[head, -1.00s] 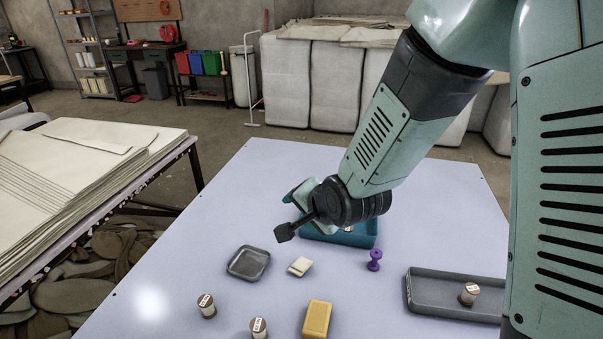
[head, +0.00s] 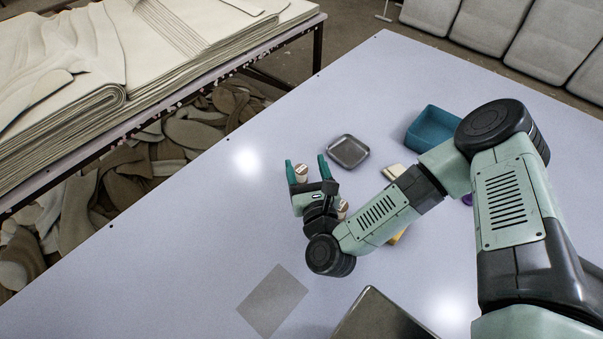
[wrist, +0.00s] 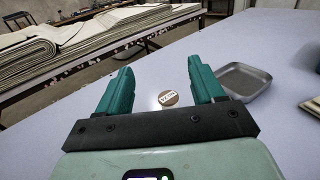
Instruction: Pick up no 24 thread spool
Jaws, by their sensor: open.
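A white thread spool with a round labelled top (head: 301,173) stands on the table between my gripper's fingers as seen in the head view. In the wrist view a spool top (wrist: 168,98) shows between the fingers, nearer the right one; its label is too small to read surely. My gripper (head: 306,163) is open and empty, with teal fingers spread; in the wrist view the gripper (wrist: 160,75) points forward at the spool. A second spool (head: 342,209) is partly hidden behind my gripper, its label unreadable.
A grey tray (head: 349,151) lies just beyond the spool, with a teal bin (head: 431,128) farther right. A pale block (head: 393,171) and a yellow block (head: 398,237) are near my arm. A dark box (head: 382,318) is at the front.

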